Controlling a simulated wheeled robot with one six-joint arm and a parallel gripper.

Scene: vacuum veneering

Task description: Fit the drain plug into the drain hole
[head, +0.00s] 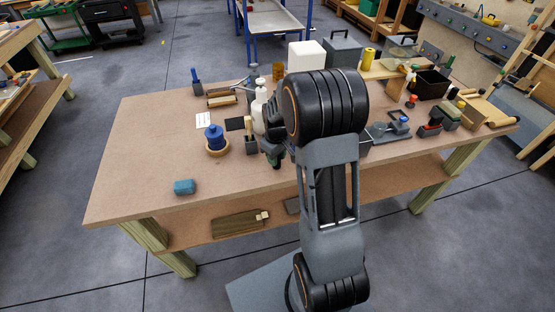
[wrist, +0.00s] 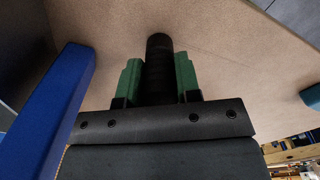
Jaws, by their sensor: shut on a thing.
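In the wrist view, my gripper (wrist: 158,78) has its two green fingers closed on the sides of a dark, ribbed cylindrical piece, which I take to be the drain plug (wrist: 159,48). The plug stands out past the fingertips against a plain brown board surface. In the head view, my gripper (head: 276,163) is partly hidden behind my arm, near the front middle of the workbench (head: 140,160). The plug cannot be made out there. I cannot identify the drain hole in either view.
A black bin (head: 431,84) and several tools crowd the right. The bench's left end is mostly clear.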

